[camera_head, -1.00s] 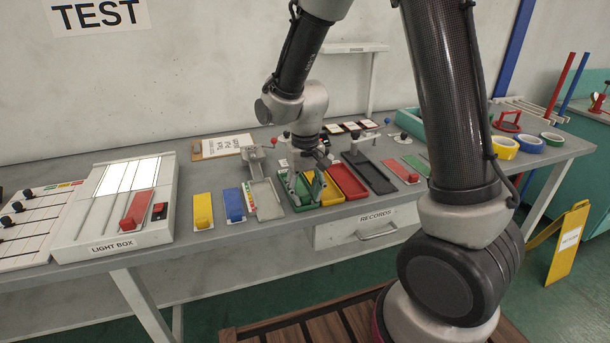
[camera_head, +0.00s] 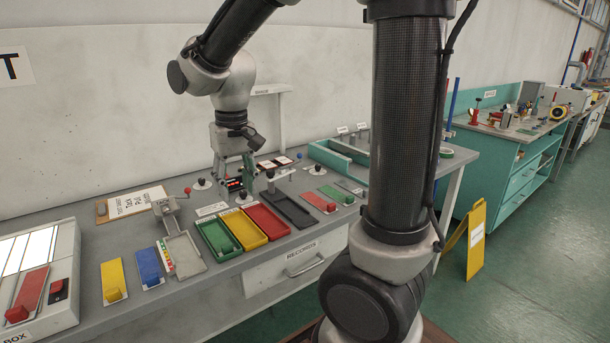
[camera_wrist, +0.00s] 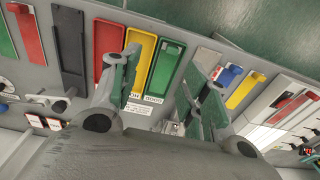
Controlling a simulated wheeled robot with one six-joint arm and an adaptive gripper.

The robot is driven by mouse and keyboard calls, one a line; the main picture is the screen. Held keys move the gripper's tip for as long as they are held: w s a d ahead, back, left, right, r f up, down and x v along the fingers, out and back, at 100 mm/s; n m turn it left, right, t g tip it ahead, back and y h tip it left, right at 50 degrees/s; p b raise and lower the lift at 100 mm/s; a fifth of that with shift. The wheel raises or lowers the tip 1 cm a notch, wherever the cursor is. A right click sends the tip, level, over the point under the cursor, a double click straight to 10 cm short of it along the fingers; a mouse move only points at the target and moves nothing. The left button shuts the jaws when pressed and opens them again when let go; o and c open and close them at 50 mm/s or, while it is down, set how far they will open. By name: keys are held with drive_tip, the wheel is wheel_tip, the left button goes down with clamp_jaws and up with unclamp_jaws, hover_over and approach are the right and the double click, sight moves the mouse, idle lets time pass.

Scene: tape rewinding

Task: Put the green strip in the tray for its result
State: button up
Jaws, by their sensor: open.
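The green tray (camera_head: 216,238) is the leftmost of a row of trays on the bench, and it also shows in the wrist view (camera_wrist: 163,71). A green strip (camera_head: 226,240) with a raised tab appears to lie inside it, apart from my gripper. Another green strip (camera_head: 337,194) lies further right, next to a red strip (camera_head: 318,202). The yellow tray (camera_head: 243,229) and the red tray (camera_head: 269,221) stand right of the green one. My gripper (camera_head: 238,178) is open and empty, above and behind the trays.
A dark tray (camera_head: 294,211) is right of the red one. Left of the trays are a grey lever device (camera_head: 183,252), a blue strip (camera_head: 150,266) and a yellow strip (camera_head: 114,281). The light box (camera_head: 40,275) is at far left. A drawer (camera_head: 295,264) is below the bench top.

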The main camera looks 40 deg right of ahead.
drive_tip(key=s+d+r+t, duration=0.1)
drive_tip(key=s+d+r, duration=0.2)
drive_tip(key=s+d, duration=0.2)
drive_tip(key=s+d+r+t, duration=0.2)
drive_tip(key=s+d, duration=0.4)
drive_tip(key=s, duration=0.5)
drive_tip(key=shift+s+d+r+t, duration=0.15)
drive_tip(key=shift+s+r+t, duration=0.15)
drive_tip(key=shift+r, duration=0.1)
idle(0.6)
